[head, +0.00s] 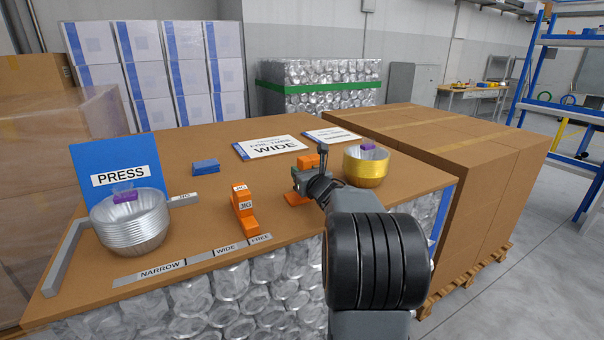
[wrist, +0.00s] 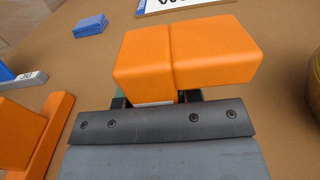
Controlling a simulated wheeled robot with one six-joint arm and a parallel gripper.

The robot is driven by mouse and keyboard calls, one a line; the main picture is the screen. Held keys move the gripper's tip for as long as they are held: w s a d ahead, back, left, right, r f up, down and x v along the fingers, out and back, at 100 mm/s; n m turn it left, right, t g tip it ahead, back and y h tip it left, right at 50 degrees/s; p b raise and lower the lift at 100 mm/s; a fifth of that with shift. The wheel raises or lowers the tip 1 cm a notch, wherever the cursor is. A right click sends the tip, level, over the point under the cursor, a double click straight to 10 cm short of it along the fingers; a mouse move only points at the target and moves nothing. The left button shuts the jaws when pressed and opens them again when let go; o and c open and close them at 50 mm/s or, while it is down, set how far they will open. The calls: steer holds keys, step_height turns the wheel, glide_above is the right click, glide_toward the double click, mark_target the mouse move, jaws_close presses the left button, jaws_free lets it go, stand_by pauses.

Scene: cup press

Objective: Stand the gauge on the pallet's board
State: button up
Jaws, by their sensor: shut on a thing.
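My gripper (head: 312,180) is over the brown board (head: 265,185) and is shut on an orange block-shaped gauge (wrist: 185,55). In the head view the gauge (head: 307,161) shows partly behind my gripper, with an orange foot part (head: 296,198) below it near the board. I cannot tell whether that foot touches the board. In the wrist view the gauge's two joined blocks stick out beyond the jaws, and the fingertips are mostly hidden under it.
Stacked foil cups (head: 130,225) stand at left before the blue PRESS sign (head: 117,165). A gold cup (head: 366,168) stands close right of my gripper. A blue block (head: 206,167) and WIDE card (head: 272,148) lie behind. Label strips (head: 190,262) line the front edge.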

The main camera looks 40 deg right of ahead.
steer(key=shift+f, duration=0.1)
steer(key=o, duration=1)
steer(key=shift+s, duration=0.15)
steer(key=s, duration=0.4)
steer(key=s+a, duration=0.1)
steer(key=s, duration=0.2)
steer(key=s+b, duration=0.1)
steer(key=s, duration=0.3)
steer(key=shift+s+a, duration=0.3)
steer(key=shift+s, duration=0.05)
